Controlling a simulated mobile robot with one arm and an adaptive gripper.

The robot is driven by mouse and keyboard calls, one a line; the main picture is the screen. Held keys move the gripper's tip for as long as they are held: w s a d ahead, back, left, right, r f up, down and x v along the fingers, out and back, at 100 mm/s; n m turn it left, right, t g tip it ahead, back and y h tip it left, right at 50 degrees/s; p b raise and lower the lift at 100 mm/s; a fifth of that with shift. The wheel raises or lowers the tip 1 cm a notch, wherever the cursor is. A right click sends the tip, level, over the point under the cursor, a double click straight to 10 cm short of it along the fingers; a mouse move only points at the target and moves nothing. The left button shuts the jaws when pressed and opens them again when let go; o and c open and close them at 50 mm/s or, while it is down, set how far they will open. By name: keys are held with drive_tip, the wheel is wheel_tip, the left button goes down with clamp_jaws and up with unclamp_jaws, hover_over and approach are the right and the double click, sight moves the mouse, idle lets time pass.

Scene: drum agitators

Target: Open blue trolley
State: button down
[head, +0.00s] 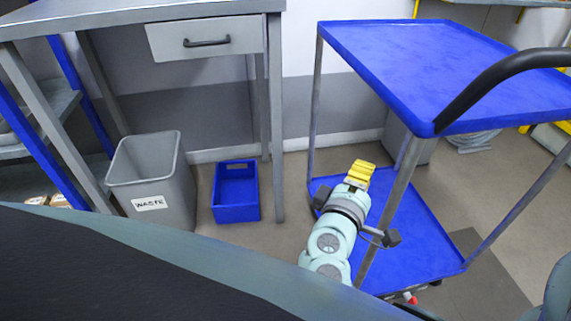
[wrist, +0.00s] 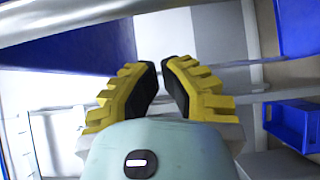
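The blue trolley (head: 450,65) stands at the right in the head view. It has an upper shelf, a lower shelf (head: 425,240), grey posts and a black curved handle (head: 490,82) at its near right side. My gripper (head: 361,170) is between the two shelf levels, beside a front post, over the left part of the lower shelf. In the wrist view, my gripper (wrist: 161,66) has yellow fingers with black pads, a narrow gap between them and nothing held. My arm covers part of the lower shelf.
A grey table (head: 130,10) with a drawer (head: 207,40) stands at the left. A grey waste bin (head: 155,180) and a small blue box (head: 236,192) are on the floor nearby. The box also shows in the wrist view (wrist: 295,124). Floor is clear between box and trolley.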

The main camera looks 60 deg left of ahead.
drive_tip(key=p+v, duration=0.1)
drive_tip(key=v, duration=0.6)
drive_tip(key=shift+s+d, duration=0.2)
drive_tip(key=shift+s, duration=0.1)
